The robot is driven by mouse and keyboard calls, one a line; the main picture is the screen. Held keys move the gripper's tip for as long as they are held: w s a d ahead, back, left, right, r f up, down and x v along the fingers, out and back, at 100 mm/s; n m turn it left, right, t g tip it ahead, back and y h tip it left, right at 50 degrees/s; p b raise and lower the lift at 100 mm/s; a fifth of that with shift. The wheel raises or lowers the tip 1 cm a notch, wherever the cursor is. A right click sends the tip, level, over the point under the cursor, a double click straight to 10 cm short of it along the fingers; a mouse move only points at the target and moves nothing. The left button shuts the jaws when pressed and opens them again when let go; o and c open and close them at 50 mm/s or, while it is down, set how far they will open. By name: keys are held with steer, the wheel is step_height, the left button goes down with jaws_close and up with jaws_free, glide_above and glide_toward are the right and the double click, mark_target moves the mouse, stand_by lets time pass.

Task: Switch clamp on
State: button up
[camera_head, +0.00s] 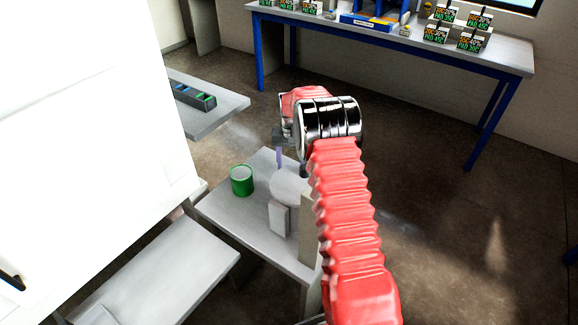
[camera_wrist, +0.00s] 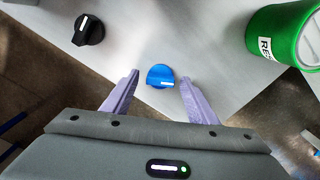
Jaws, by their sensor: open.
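In the wrist view a blue round knob (camera_wrist: 160,77) with a white pointer mark is on a light grey surface. The mark points to the right. My gripper (camera_wrist: 160,80) is open, with one purple finger on each side of the blue knob. I cannot tell whether the fingers touch it or how high they are above the surface. A black knob (camera_wrist: 88,30) with a white mark is further up and left. I cannot tell from the labels which knob belongs to the clamp. In the head view my gripper (camera_head: 280,158) points down over the small grey table (camera_head: 235,215), and the knobs are not discernible.
A green can (camera_head: 241,180) stands on the small table, close to my gripper; it also shows in the wrist view (camera_wrist: 285,35). A white round object (camera_head: 289,187) and a white block (camera_head: 279,218) are beside my arm. A blue-legged bench (camera_head: 400,42) holds labelled boxes behind.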

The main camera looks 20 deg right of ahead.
step_height(320, 180, up, 13)
stand_by(0.5)
steer(key=shift+r, duration=0.2)
steer(key=s+a+r+n+t, duration=0.1)
steer(key=s+a+r, duration=0.4)
steer(key=s+r, duration=0.4)
steer(key=s+a+r+n+t, duration=0.2)
steer(key=s+a+r, duration=0.3)
steer(key=s+r, duration=0.4)
steer(key=s+a+f+n+t, duration=0.1)
steer(key=s+a, duration=0.1)
steer(key=s, duration=1)
steer(key=s+a+n+t, duration=0.1)
steer(key=s+a, duration=0.2)
steer(key=s, duration=0.8)
steer(key=shift+s+a+f+t, duration=0.3)
steer(key=shift+s+f, duration=0.05)
